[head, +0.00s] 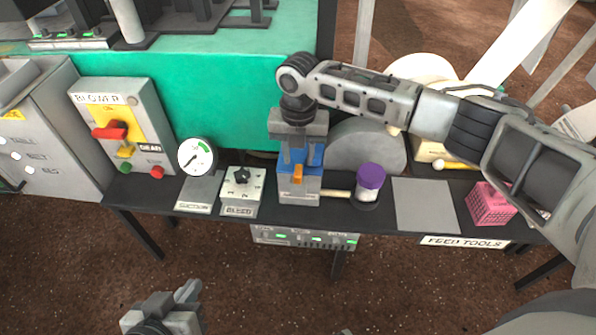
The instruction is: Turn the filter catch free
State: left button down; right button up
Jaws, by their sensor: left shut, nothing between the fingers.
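The filter unit (299,190) is a grey and blue block on the dark bench, with a small orange catch (298,174) on its front, standing upright in the picture. My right gripper (299,160) points down at the top of this unit, just above and behind the catch. Its fingers overlap the blue part, and I cannot tell whether they touch the catch or how far apart they are. My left gripper (188,292) is low at the bottom left, in front of the bench and far from the filter. It is shut and empty.
Left of the filter are a BLEED knob box (241,192), a round gauge (197,156) and a yellow BLOWER panel (125,125) with a red lever. Right are a purple-lidded jar (370,180), a bare grey mat (425,205) and a pink basket (490,204). My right arm spans above them.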

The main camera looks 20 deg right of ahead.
aim_at(298, 169)
jog(key=shift+f, duration=0.2)
dwell(0.3)
jog(key=shift+f+b, duration=0.75)
jog(key=shift+f, duration=1.1)
grip_shut()
